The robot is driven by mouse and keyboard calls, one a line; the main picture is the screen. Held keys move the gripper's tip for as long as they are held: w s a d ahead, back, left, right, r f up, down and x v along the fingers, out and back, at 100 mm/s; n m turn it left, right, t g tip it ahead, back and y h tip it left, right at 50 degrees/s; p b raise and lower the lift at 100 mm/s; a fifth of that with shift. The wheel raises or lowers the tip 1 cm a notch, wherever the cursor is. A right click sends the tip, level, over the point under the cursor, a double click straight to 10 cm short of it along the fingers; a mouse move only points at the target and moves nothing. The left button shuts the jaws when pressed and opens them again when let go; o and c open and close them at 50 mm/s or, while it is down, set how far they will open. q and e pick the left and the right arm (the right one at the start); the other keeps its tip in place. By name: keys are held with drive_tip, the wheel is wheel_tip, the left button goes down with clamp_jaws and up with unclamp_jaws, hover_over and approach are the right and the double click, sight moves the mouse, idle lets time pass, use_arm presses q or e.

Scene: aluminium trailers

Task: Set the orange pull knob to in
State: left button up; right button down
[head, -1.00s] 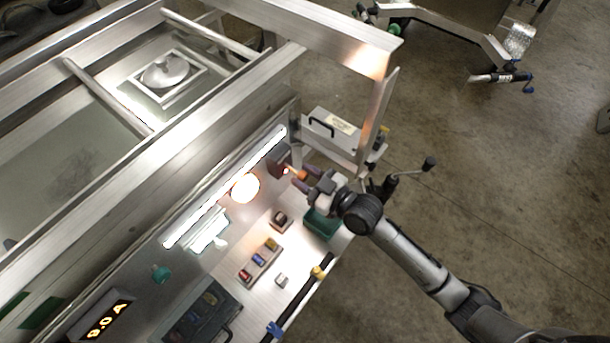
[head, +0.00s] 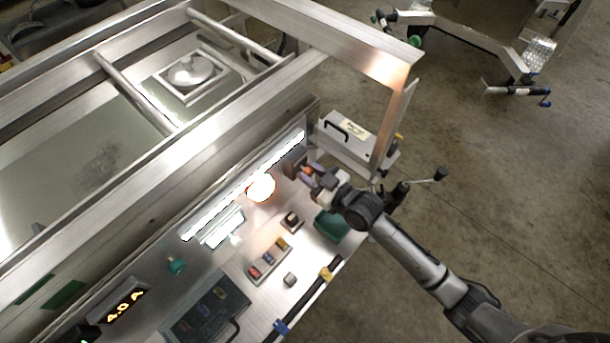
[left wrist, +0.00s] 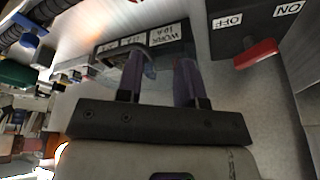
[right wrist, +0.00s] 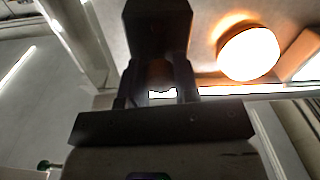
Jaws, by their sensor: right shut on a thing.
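The dark knob box (head: 294,161) stands on the panel's sloping face at the far end of the bright light strip. My right gripper (head: 309,171) is at the front of this box, shut on the orange pull knob, which its fingers mostly cover. In the right wrist view the fingers (right wrist: 157,85) reach up to the dark box (right wrist: 157,28), and only a dim orange-brown patch shows between them. How far out the knob sits cannot be told. My left gripper (left wrist: 158,80) shows only in the left wrist view, with its fingers apart and nothing between them.
A glowing round lamp (head: 261,187) sits beside the knob box. A row of coloured switches (head: 268,259) and a green box (head: 331,225) are on the panel. A red-handled ON/OFF switch (left wrist: 256,54) is near my left gripper. Open floor lies to the right.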

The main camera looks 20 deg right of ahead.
drive_tip(key=c, duration=1.2)
unclamp_jaws()
drive_tip(key=shift+o, duration=1.4)
drive_tip(key=shift+w, duration=0.1)
drive_tip(key=shift+o, duration=0.4)
drive_tip(key=p+v, duration=0.1)
drive_tip(key=v, duration=1.3)
